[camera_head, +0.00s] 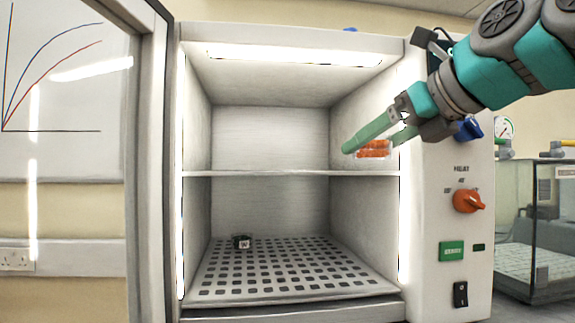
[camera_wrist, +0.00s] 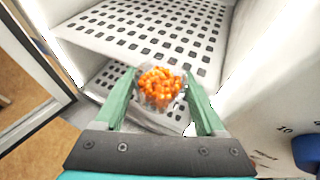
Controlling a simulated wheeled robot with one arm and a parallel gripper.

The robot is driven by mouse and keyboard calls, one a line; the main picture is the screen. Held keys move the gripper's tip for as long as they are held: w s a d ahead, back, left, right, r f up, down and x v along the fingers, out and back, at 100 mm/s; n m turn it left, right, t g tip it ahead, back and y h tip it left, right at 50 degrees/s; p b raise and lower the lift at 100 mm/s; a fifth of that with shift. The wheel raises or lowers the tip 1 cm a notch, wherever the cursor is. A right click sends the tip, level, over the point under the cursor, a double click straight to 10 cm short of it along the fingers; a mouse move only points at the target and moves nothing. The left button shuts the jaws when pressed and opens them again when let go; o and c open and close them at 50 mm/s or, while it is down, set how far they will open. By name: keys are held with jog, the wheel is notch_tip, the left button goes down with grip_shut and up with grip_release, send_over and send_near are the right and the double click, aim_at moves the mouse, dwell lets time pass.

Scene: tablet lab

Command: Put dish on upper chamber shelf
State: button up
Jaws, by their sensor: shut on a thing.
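A small clear dish (camera_head: 373,149) filled with orange tablets is held between the fingers of my gripper (camera_head: 368,143). The dish also shows in the wrist view (camera_wrist: 160,88), with a green finger on each side of it. In the head view the dish is in front of the right side of the chamber opening, a little above the level of the upper shelf (camera_head: 290,173). In the wrist view the perforated upper shelf (camera_wrist: 140,30) lies beyond the dish. The upper shelf looks empty.
The chamber door (camera_head: 148,160) stands open on the left. A small dark item with a white label (camera_head: 242,242) sits on the lower perforated shelf (camera_head: 290,285). The chamber's right front panel carries an orange knob (camera_head: 467,201). A glass case (camera_head: 540,235) stands at the right.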

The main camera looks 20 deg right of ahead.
jog(key=w, duration=0.5)
jog(key=w+a, duration=0.1)
jog(key=w, duration=1)
jog(key=shift+w+a, duration=0.3)
jog(key=shift+a, duration=0.1)
jog(key=shift+w+f, duration=0.1)
jog(key=shift+w, duration=0.05)
jog(key=shift+f, duration=0.65)
jog(key=o, duration=1.4)
jog(key=shift+f, duration=0.1)
jog(key=shift+c, duration=0.2)
jog(key=v, duration=1)
jog(key=shift+s+r, duration=0.3)
jog(key=shift+s, duration=0.05)
jog(key=shift+s+d+r, duration=0.1)
jog(key=shift+s+r, duration=0.1)
jog(key=shift+s, duration=0.4)
